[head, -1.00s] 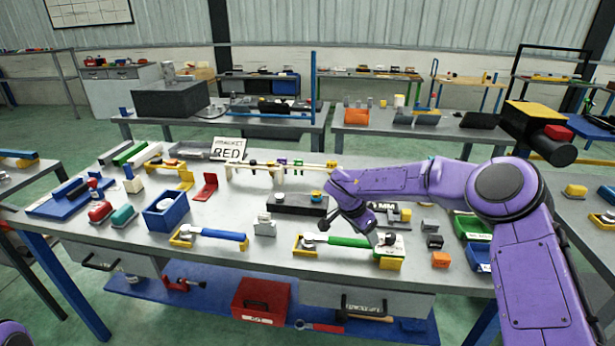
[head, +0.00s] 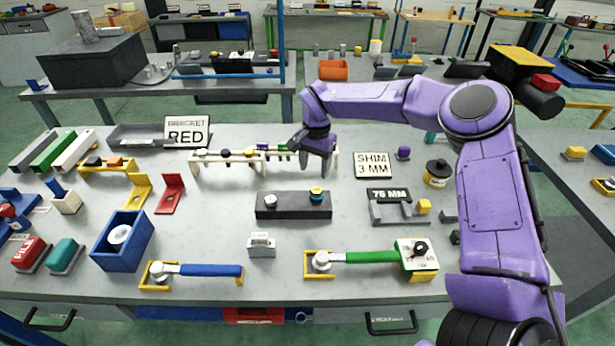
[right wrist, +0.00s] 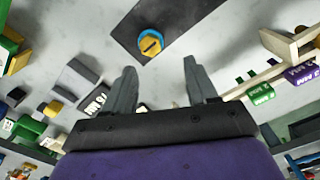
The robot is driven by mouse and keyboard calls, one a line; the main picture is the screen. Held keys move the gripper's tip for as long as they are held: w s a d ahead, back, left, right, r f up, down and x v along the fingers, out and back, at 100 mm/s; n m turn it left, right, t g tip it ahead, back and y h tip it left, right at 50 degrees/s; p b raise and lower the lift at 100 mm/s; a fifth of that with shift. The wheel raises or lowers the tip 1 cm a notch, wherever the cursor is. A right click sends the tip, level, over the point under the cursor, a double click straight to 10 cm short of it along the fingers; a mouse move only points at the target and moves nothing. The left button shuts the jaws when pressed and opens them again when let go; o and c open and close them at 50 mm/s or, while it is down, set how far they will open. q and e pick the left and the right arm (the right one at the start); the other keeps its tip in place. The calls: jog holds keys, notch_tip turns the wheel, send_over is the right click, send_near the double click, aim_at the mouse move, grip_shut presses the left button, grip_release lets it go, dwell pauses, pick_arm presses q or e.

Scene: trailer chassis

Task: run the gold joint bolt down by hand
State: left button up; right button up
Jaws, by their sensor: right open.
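The gold joint bolt (head: 317,191) stands on the right end of a dark block (head: 285,206) on the bench, with a blue ring around its base. A silver bolt (head: 270,201) is at the block's left end. In the right wrist view the gold bolt (right wrist: 150,43) has a dark slot in its top and sits on the dark block (right wrist: 180,14). My right gripper (head: 318,170) is above the bench, just behind the block in the head view. Its fingers (right wrist: 160,75) are apart with nothing between them; the bolt lies beyond the fingertips. My left gripper is out of view.
A wooden rack (head: 228,160) with several pegs stands beside my right gripper. A green-handled wrench (head: 365,257) and a blue-handled wrench (head: 208,270) lie in front of the block. A "SHIM 3 MM" sign (head: 371,166) is to the right.

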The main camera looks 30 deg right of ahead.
aim_at(317, 189)
jog(key=s+f+p, duration=0.1)
jog(key=s+f, duration=0.2)
jog(key=shift+s+d+f+p, duration=0.1)
jog(key=shift+s+f+p, duration=0.15)
jog(key=shift+f+p, duration=0.05)
jog(key=w+f, duration=0.2)
jog(key=f, duration=0.1)
jog(key=shift+w+f, duration=0.1)
jog(key=shift+w, duration=0.05)
jog(key=shift+w+f, duration=0.15)
jog(key=shift+w, duration=0.15)
jog(key=shift+s, duration=0.1)
jog(key=shift+c, duration=0.3)
jog(key=shift+s+r, duration=0.4)
jog(key=shift+s, duration=0.05)
jog(key=c, duration=1)
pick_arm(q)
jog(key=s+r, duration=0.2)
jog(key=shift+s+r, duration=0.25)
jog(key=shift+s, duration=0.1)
pick_arm(e)
jog(key=shift+f, duration=0.1)
